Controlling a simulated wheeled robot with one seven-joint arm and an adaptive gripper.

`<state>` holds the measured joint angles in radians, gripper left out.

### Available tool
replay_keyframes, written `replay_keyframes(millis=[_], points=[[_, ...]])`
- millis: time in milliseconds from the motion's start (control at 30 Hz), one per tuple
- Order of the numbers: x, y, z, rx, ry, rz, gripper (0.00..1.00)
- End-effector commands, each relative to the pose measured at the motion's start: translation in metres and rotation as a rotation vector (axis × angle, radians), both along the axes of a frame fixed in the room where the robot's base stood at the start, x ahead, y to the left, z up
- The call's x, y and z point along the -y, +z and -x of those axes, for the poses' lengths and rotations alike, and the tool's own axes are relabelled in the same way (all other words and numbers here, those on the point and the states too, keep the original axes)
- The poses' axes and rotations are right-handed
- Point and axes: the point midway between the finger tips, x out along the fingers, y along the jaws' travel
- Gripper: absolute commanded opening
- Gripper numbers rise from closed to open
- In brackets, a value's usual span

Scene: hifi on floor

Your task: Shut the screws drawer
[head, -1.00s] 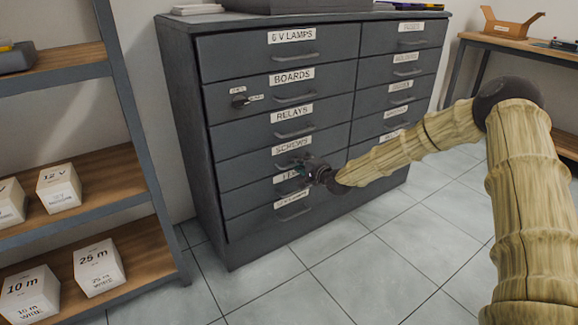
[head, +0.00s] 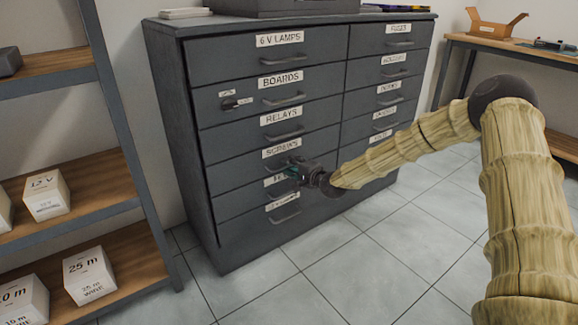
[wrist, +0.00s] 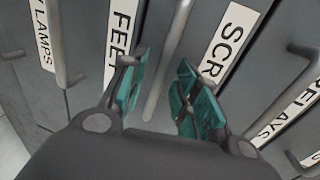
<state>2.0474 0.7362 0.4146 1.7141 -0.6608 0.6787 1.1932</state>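The screws drawer (head: 235,172) is in the left column of the grey cabinet, under the relays drawer. Its front looks about flush with its neighbours; a small gap cannot be ruled out. Its label (head: 281,149) shows above my gripper (head: 292,170), which hides its handle in the head view. In the wrist view my gripper (wrist: 160,88) has its two teal fingers apart, with the screws handle (wrist: 168,60) running between them. The fingers do not look closed on the handle; contact is unclear. The partly cut-off "SCR" label (wrist: 228,42) lies right of the handle.
The relays drawer (head: 232,135) above and the lower drawers look shut. A small key or lock (head: 231,104) sticks out on the boards drawer. A shelf (head: 105,255) with white boxes stands left. A bench (head: 480,44) stands at right. Tiled floor (head: 330,255) in front is clear.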

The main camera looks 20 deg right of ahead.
Motion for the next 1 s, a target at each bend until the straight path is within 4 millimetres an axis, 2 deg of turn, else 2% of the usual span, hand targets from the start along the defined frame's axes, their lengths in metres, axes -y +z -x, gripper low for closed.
replay_keyframes(millis=[300,500,700,1000], points=[[0.015,0.013,0.053,0.001,-0.002,-0.003,0.31],[0.023,0.019,0.08,0.002,-0.001,-0.002,0.31],[0.026,0.021,0.094,0.001,0.0,-0.001,0.31],[0.027,0.021,0.096,0.002,-0.001,0.0,0.31]])
